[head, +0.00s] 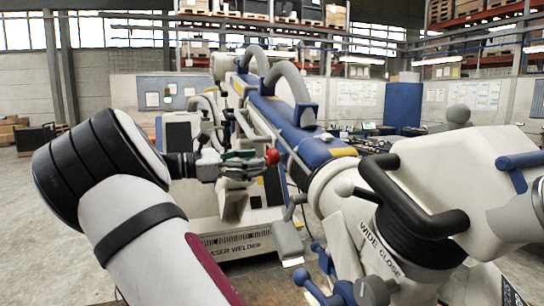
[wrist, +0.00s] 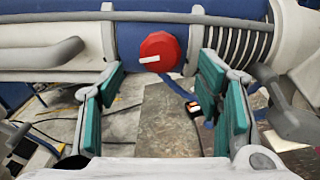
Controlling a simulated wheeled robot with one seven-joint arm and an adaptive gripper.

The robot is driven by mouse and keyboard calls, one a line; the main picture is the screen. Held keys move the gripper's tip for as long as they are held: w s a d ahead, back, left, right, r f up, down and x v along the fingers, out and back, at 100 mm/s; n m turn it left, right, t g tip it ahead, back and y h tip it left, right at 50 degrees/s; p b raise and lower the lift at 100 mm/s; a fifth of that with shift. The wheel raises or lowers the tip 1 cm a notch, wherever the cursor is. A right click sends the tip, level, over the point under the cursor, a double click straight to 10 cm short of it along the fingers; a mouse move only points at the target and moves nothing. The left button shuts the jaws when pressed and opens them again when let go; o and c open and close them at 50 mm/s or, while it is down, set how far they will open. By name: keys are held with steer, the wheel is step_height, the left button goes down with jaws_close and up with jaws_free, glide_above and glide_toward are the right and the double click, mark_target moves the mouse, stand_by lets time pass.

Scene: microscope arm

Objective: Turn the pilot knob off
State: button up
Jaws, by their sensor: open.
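The pilot knob, a red faceted knob (wrist: 158,50) with a white pointer bar, sits on the blue section of the microscope arm in the upper middle of the wrist view. Its white bar lies nearly level, tilted slightly up to the right. The knob also shows as a red ball-like shape in the head view (head: 272,156). My gripper (wrist: 162,78) is open, with teal-padded fingers to the left and right below the knob. In the head view my gripper (head: 250,164) points right, close to the knob. Nothing is between the fingers, and I cannot tell any contact.
A ribbed grey hose section (wrist: 245,42) and a grey lever (wrist: 288,105) stand right of the knob in the wrist view. A grey tube (wrist: 45,52) runs at left. In the head view, a large white head with a black handle (head: 412,200) fills the right side.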

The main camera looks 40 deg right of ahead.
mark_target(268, 159)
steer(key=shift+p+x, duration=0.45)
steer(key=shift+x, duration=2.2)
steer(key=c, duration=1.2)
